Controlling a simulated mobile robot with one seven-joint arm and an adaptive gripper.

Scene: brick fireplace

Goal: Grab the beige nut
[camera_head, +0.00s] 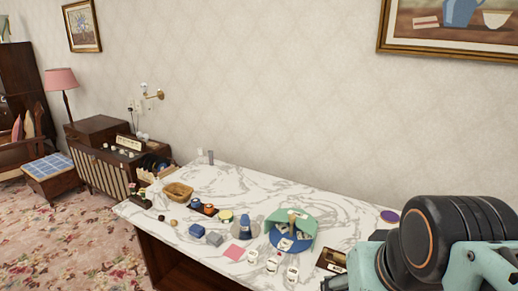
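A small round tan-brown thing (174,222), which looks like the beige nut, lies near the front left edge of the white marble-topped table (335,207). A smaller dark round thing (161,217) lies just left of it. Both are too small to make out in detail. Part of my arm, black and mint green, fills the lower right corner, far to the right of the nut. My gripper's fingertips are not visible, and nothing of mine touches the nut.
Near the nut are a wicker basket (178,192), blue block (197,230) and grey block (214,239). A blue-grey cone (244,226), green curved piece (298,225), pink square (234,252) and several small white jars stand farther right. The table's back middle is clear.

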